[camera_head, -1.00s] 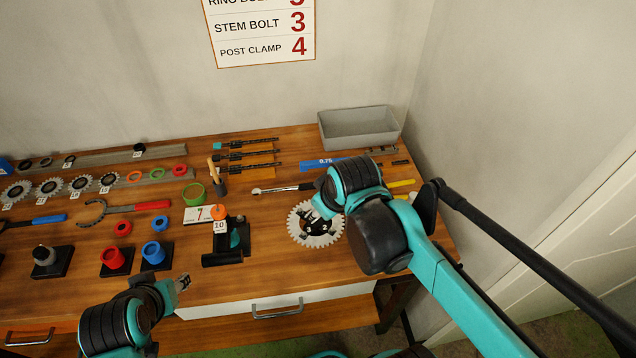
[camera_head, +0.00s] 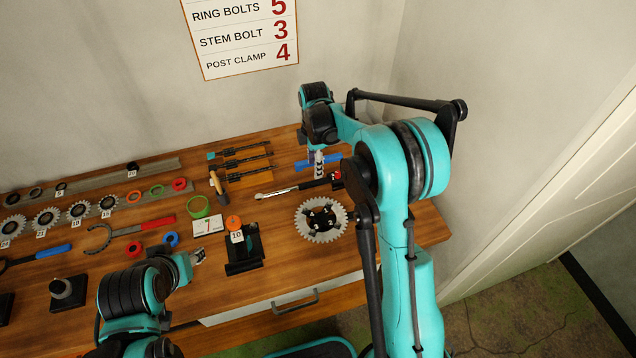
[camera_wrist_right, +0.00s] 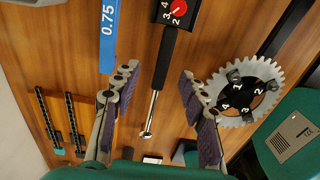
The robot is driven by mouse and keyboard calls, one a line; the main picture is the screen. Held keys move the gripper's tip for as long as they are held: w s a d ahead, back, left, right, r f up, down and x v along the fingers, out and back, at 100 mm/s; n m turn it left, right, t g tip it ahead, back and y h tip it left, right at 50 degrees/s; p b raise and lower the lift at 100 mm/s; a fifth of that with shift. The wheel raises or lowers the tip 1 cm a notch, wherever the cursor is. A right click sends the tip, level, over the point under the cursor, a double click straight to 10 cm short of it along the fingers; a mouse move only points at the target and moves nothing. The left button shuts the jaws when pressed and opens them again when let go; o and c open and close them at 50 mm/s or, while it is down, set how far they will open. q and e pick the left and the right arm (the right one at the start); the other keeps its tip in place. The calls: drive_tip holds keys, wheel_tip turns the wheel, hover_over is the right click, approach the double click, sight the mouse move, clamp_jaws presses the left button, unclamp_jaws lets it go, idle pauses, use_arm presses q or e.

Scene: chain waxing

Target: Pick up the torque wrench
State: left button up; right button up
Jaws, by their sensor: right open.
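The torque wrench (camera_head: 283,192) lies on the wooden bench with a silver shaft, black grip and a red dial at its right end. In the right wrist view its black grip (camera_wrist_right: 165,58) runs between my spread fingers, and the dial is at the top edge. My right gripper (camera_head: 318,172) is open and empty above the wrench's grip end; it also shows in the right wrist view (camera_wrist_right: 156,92). I see no finger touching the wrench. My left gripper (camera_head: 198,257) is near the bench's front edge, away from the wrench; its opening is unclear.
A toothed chainring (camera_head: 322,220) lies just in front of the wrench. A blue 0.75 label (camera_wrist_right: 108,38) lies beside it. A hammer (camera_head: 217,185), green ring (camera_head: 199,206) and black stand (camera_head: 244,250) are to the left. Black tools lie behind.

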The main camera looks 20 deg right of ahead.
sight(316, 181)
drive_tip(key=f, duration=0.4)
drive_tip(key=f+b, duration=0.1)
drive_tip(key=f, duration=0.1)
drive_tip(key=shift+s+f, duration=0.3)
drive_tip(key=shift+s, duration=0.05)
clamp_jaws()
